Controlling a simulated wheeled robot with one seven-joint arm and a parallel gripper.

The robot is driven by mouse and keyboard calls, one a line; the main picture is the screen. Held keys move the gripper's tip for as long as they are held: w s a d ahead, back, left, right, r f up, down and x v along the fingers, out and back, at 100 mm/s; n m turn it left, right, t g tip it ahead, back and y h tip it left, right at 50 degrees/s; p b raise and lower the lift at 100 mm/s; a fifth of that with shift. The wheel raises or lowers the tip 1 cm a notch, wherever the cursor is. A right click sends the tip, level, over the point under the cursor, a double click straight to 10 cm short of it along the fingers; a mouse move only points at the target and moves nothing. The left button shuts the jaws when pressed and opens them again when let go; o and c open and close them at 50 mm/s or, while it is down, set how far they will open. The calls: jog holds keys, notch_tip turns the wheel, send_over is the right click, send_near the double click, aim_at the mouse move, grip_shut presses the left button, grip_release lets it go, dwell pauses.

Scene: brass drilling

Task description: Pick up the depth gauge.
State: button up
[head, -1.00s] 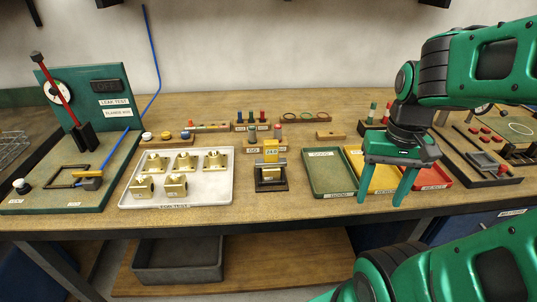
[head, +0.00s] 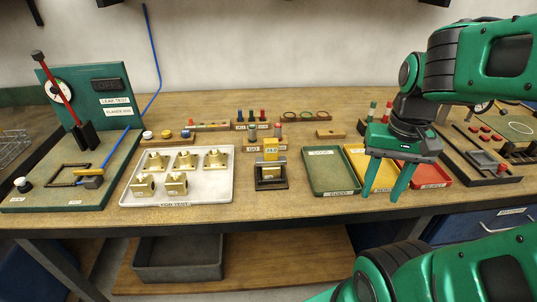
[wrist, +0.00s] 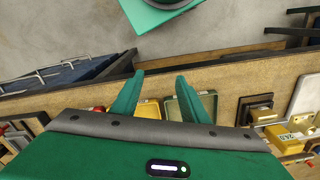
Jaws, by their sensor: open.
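A green tray (head: 333,191), a yellow tray (head: 366,187) and a red tray (head: 437,183) stand right of the gauge. A white tray (head: 215,196) of brass parts is on its left. Racks of coloured pins (head: 252,126) stand behind. Bare bench lies in front.

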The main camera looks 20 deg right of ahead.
jog(key=w+a+r+m, duration=0.2)
jog(key=w+r+m, duration=0.1)
jog(key=w, duration=0.3)
jog(key=w+a+r+m, duration=0.2)
jog(key=w+a+m, duration=0.1)
jog(key=w, duration=0.3)
jog(key=m, duration=0.8)
send_near(271, 153)
jog(key=shift+w+d+f, duration=0.1)
jog(key=shift+w+d, duration=0.4)
jog(key=shift+w, duration=0.15)
jog(key=shift+w+a, duration=0.1)
jog(key=shift+a, duration=0.1)
jog(key=shift+f, duration=0.35)
jog(key=f, duration=1)
jog(key=shift+s+a, duration=0.1)
jog(key=shift+s, duration=0.1)
jog(key=shift+c, duration=0.3)
grip_shut()
